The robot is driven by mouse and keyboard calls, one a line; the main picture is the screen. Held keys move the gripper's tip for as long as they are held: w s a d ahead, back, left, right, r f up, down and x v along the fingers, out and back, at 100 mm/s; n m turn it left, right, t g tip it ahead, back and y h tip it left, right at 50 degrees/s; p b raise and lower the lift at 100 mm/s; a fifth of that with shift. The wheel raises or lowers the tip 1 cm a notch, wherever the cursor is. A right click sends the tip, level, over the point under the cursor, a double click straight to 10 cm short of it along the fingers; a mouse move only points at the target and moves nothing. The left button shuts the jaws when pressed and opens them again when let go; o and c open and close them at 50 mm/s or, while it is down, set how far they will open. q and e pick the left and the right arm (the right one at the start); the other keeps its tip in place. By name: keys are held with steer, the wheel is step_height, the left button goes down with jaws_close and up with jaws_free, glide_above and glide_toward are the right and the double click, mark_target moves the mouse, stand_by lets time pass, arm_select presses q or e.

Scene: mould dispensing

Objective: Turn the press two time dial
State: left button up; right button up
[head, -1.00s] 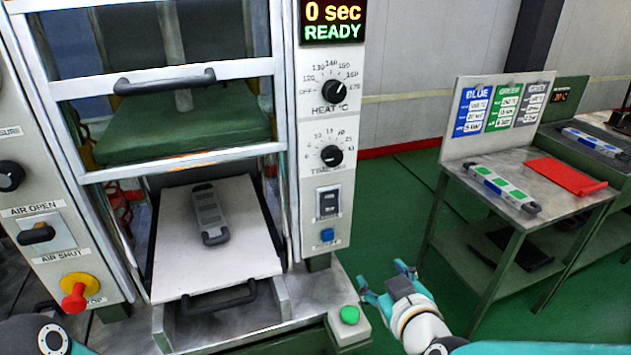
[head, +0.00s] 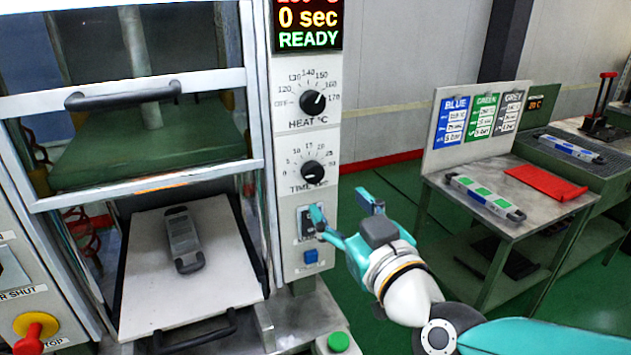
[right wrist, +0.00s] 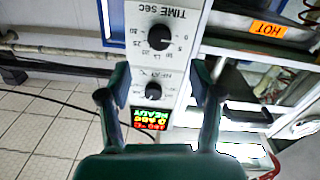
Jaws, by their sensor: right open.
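The time dial (head: 313,172) is a black knob on the press's white control panel, under the heat dial (head: 312,102). Its exact setting is too small to read. My right gripper (head: 343,208) is open and empty, just below and right of the time dial, in front of the panel edge and apart from the knob. In the right wrist view the panel appears upside down, with the time dial (right wrist: 159,37) beyond the open fingers (right wrist: 160,76) and the heat dial (right wrist: 153,91) between them. My left gripper is out of view.
The display (head: 308,22) reads 0 sec READY. A blue button (head: 311,257) and a partly covered switch sit below the dial. A grey mould (head: 184,241) lies on the press's pale plate (head: 150,300).

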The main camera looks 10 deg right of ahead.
mark_target(315, 177)
steer(key=w, duration=0.3)
steer(key=w+a, duration=0.1)
steer(key=w, duration=0.6)
steer(key=shift+a, duration=0.35)
steer(key=c, duration=1)
steer(key=shift+a, duration=0.15)
steer(key=shift+c, duration=0.7)
